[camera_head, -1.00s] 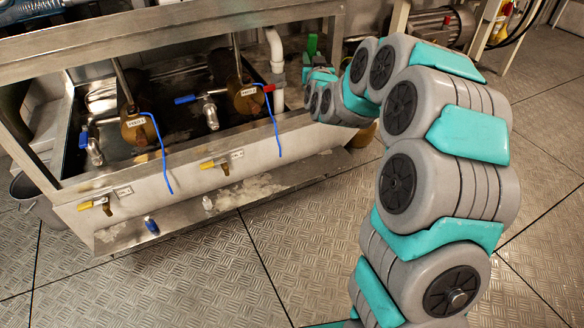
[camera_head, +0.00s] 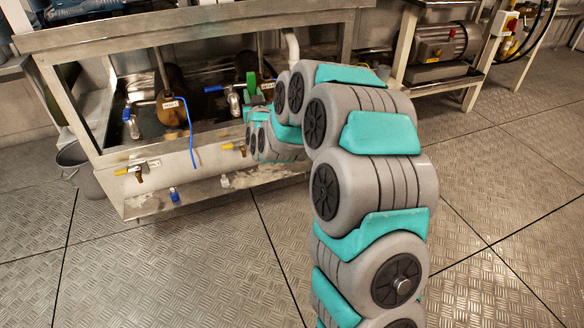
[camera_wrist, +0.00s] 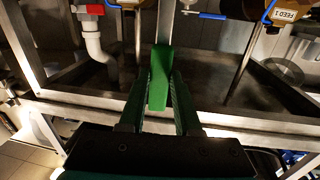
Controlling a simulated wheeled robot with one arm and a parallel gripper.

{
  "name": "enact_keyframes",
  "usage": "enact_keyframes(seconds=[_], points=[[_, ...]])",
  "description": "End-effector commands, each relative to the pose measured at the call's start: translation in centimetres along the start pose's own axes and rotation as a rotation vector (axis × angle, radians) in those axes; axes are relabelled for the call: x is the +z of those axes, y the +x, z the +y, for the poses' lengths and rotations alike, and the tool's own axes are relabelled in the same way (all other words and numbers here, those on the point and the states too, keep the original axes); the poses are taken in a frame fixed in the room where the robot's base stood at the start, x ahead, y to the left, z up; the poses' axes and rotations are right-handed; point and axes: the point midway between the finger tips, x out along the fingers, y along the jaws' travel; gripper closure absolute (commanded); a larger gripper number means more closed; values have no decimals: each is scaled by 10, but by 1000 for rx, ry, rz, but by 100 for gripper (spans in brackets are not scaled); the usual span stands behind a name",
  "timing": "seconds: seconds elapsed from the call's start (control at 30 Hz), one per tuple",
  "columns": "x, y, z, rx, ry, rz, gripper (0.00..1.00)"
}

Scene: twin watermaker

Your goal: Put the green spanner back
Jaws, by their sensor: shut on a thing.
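The green spanner (camera_wrist: 160,78) is between the two dark green fingers of my gripper (camera_wrist: 160,98) in the wrist view, and the gripper is shut on it. A pale metal bar lies in line with its far end; I cannot tell if it belongs to the spanner. In the head view the spanner (camera_head: 251,83) shows as a small green upright piece above my gripper (camera_head: 254,104), at the right part of the steel tank unit. My own arm links hide much of the gripper there. No empty holder for the spanner can be made out.
The steel tank frame (camera_head: 190,32) holds valves, blue hoses and a pump labelled FEED 2 (camera_head: 172,107). A white pipe (camera_wrist: 96,45) is left of the spanner in the wrist view. A bucket (camera_head: 80,170) stands left; a motor bench (camera_head: 440,72) stands right. The plate floor is clear.

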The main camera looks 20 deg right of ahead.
Motion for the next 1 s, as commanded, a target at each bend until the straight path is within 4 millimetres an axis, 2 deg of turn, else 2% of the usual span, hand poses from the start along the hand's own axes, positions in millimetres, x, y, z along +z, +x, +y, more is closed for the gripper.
enact_keyframes(seconds=[0.27,0.43,0.7,0.83,1.0], points=[[48,4,33,136,-6,1,100],[93,-3,66,268,-11,-1,100],[163,-40,130,512,-19,4,100],[185,-60,153,599,-23,5,100],[197,-74,168,655,-21,8,100]])
